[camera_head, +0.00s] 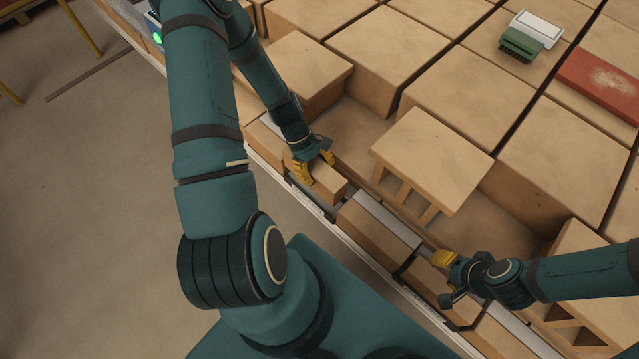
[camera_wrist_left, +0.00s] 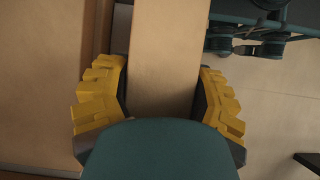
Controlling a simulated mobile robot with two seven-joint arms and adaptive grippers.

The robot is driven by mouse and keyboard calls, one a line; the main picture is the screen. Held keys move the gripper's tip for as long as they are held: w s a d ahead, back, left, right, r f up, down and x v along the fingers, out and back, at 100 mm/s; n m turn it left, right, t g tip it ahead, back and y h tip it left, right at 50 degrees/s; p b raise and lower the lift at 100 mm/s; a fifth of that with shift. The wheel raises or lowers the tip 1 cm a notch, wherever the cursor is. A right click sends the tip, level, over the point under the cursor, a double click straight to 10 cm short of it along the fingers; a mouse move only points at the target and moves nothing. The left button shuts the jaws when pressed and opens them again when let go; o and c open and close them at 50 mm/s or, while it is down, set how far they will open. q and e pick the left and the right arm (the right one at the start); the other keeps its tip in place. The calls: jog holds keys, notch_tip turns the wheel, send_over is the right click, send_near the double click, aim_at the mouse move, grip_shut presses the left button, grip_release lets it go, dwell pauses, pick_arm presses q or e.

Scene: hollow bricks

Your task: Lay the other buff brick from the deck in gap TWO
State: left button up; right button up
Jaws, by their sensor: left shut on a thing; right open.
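My left gripper (camera_head: 313,165) is shut on a buff brick (camera_head: 328,184), with one yellow finger on each side. In the left wrist view the held brick (camera_wrist_left: 165,65) runs up from between the yellow fingers (camera_wrist_left: 160,105). The brick is at the row along the front edge, over or in a dark slot; I cannot tell whether it touches the bed. Labels on the edge are too small to read, so I cannot tell which gap is TWO. My right gripper (camera_head: 447,262) is open near the row, further right, with nothing visibly held.
Laid bricks (camera_head: 375,232) with grey tops stand in the row to the right. A larger hollow block (camera_head: 432,160) lies on the deck behind. Big buff blocks (camera_head: 390,45) fill the back. A green brush (camera_head: 521,43) and a red slab (camera_head: 603,82) lie at the upper right.

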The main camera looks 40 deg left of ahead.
pick_arm(q)
notch_tip(320, 180, down, 7)
jog(key=shift+r+b, duration=0.1)
jog(key=shift+b, duration=0.5)
pick_arm(e)
jog(key=shift+s+f, duration=0.15)
jog(key=shift+f, duration=0.55)
pick_arm(q)
jog(key=shift+r, duration=0.1)
jog(key=o, duration=1.1)
jog(key=shift+f, duration=0.2)
pick_arm(e)
jog(key=shift+f, duration=0.1)
pick_arm(q)
jog(key=shift+r, duration=0.15)
jog(key=shift+a+r, duration=0.2)
jog(key=shift+r, duration=0.1)
pick_arm(e)
jog(key=shift+r, duration=0.2)
pick_arm(q)
jog(key=p+v, duration=0.2)
jog(key=v, duration=0.9)
jog(key=shift+a+r, duration=0.1)
jog(key=shift+r, duration=0.05)
pick_arm(e)
jog(key=shift+w+r, duration=0.2)
jog(key=shift+r, duration=0.65)
